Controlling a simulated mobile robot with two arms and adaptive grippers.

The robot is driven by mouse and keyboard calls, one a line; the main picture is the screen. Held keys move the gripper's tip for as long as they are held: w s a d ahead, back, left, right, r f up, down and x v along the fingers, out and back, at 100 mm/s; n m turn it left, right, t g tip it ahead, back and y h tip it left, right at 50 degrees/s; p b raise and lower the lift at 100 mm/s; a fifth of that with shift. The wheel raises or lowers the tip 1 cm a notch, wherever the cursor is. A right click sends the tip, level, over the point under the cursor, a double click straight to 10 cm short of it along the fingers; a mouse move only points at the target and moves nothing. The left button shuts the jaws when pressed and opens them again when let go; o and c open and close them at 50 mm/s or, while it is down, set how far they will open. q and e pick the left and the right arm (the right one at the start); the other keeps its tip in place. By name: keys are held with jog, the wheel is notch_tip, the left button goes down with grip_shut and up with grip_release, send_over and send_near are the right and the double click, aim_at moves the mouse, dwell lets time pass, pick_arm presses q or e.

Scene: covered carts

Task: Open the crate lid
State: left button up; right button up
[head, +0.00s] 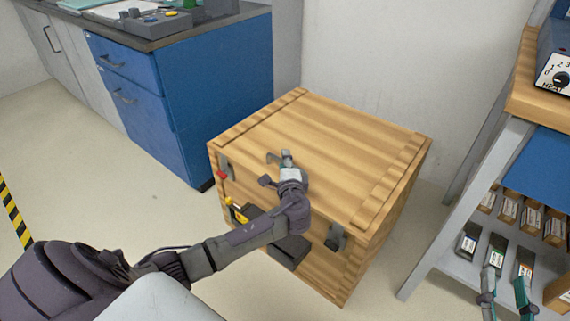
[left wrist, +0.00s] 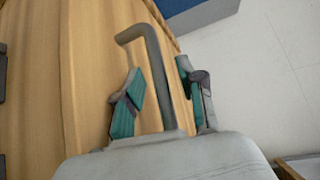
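The wooden crate (head: 390,235) stands on the floor, and its planked lid (head: 325,130) lies flat and closed. A bent grey metal handle (head: 272,157) is at the lid's front part. My left gripper (head: 287,160) is over the crate's front edge at this handle. In the left wrist view the handle (left wrist: 157,75) stands between the teal fingertips of my left gripper (left wrist: 162,98). The fingers are apart, with gaps beside the bar; I cannot tell if either touches it. Dark latches (head: 337,238) sit on the crate's front. My right gripper (head: 505,287) is open and empty at lower right.
A blue drawer cabinet (head: 215,85) stands behind left of the crate. A grey shelf rack (head: 470,205) with small boxes stands at right, beyond my right gripper. A white wall is behind. My left arm hides part of the crate's front. Floor at left is clear.

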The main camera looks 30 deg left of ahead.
pick_arm(q)
grip_shut()
dwell(0.5)
